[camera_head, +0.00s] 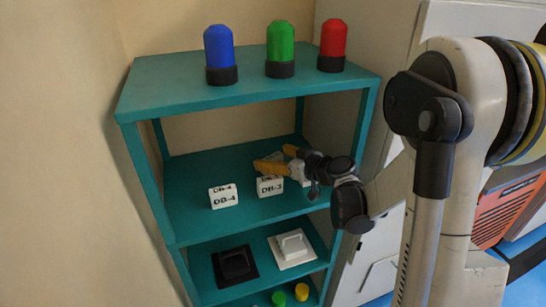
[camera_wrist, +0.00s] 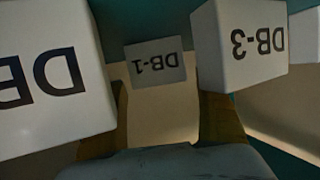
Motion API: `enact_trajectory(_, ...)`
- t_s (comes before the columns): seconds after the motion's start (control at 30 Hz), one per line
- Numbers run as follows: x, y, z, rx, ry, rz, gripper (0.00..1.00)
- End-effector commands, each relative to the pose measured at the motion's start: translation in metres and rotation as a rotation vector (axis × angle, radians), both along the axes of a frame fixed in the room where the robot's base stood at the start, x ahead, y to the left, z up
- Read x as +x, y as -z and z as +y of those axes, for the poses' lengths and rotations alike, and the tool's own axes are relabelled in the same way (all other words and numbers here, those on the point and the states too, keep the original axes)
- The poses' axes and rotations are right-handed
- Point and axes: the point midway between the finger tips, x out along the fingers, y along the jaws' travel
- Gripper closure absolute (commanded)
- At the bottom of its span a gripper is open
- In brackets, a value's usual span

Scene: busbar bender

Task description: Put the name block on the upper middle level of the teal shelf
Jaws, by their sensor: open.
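The teal shelf (camera_head: 190,215) stands against the wall. On its upper middle level are white name blocks: DB-4 (camera_head: 223,196), DB-3 (camera_head: 270,187) and another (camera_head: 305,182) partly hidden by my gripper. My gripper (camera_head: 276,158) reaches in over this level from the right, its yellow fingers open. In the wrist view, lettering is upside down; block DB-1 (camera_wrist: 155,62) shows between and beyond the open fingers (camera_wrist: 161,98), with no visible grip on it. DB-3 (camera_wrist: 240,45) is close on the right there. A large block (camera_wrist: 55,85) with cut-off lettering is on the left.
Blue (camera_head: 220,50), green (camera_head: 280,45) and red (camera_head: 332,42) lamps stand on the shelf top, above my gripper. A black switch (camera_head: 235,266) and a white switch (camera_head: 292,248) lie one level lower. Yellow and green buttons are below. Bare shelf surface shows left of DB-4.

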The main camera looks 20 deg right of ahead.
Motion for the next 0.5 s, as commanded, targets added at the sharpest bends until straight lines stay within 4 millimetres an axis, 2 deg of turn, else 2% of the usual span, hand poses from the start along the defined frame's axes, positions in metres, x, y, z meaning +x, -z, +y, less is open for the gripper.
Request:
enact_trajectory(0.4,-0.077,-0.028,-0.033,0.0,0.004,0.0,0.17)
enact_trajectory(0.5,-0.09,-0.032,-0.038,0.001,0.003,0.0,0.17)
